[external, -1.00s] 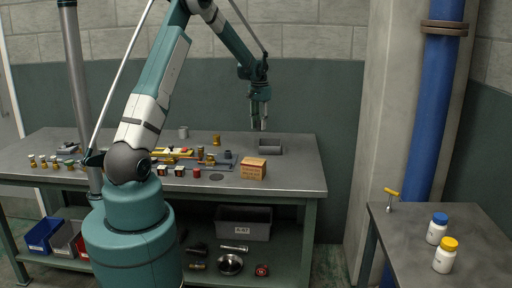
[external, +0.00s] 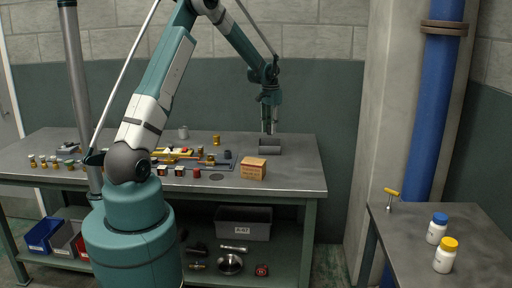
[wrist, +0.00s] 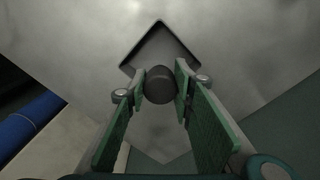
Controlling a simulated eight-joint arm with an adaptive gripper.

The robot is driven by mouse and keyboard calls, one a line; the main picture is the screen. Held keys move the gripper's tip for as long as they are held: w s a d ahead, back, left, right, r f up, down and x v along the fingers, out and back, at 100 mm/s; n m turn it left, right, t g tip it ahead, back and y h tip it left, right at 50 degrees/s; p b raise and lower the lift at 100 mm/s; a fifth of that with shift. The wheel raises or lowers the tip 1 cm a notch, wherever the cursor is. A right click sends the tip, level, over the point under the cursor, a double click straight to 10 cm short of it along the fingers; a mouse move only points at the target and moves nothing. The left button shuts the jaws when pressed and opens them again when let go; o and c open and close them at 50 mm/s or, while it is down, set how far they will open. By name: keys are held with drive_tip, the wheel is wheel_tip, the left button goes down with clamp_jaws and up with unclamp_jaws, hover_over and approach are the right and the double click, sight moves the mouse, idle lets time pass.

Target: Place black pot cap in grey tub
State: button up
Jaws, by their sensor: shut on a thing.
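The grey tub (external: 270,151) stands at the back right of the long workbench in the external view. In the wrist view the tub (wrist: 184,43) appears as a dark-edged diamond just beyond the fingertips. My gripper (external: 269,131) points down over the tub. The black pot cap (wrist: 160,88) shows in the wrist view as a dark round piece between the green finger pads of my gripper (wrist: 159,78), which is shut on it. The cap cannot be made out in the external view. I cannot tell its exact height above the tub.
A cardboard box (external: 253,169) stands in front of the tub. A flat dark disc (external: 216,177) and several small parts and jars lie to the left on the workbench (external: 300,180). A blue pipe (external: 425,110) stands to the right, behind a side table with two white bottles.

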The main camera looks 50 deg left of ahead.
sight(270, 125)
drive_tip(key=shift+f, duration=2.55)
drive_tip(key=shift+f, duration=1.85)
drive_tip(key=shift+f+b, duration=0.2)
drive_tip(key=shift+b, duration=0.1)
drive_tip(key=o, duration=0.9)
drive_tip(key=shift+c, duration=0.2)
drive_tip(key=shift+r, duration=0.15)
wheel_tip(270, 125, up, 12)
drive_tip(key=shift+r+p, duration=0.1)
drive_tip(key=shift+p, duration=0.25)
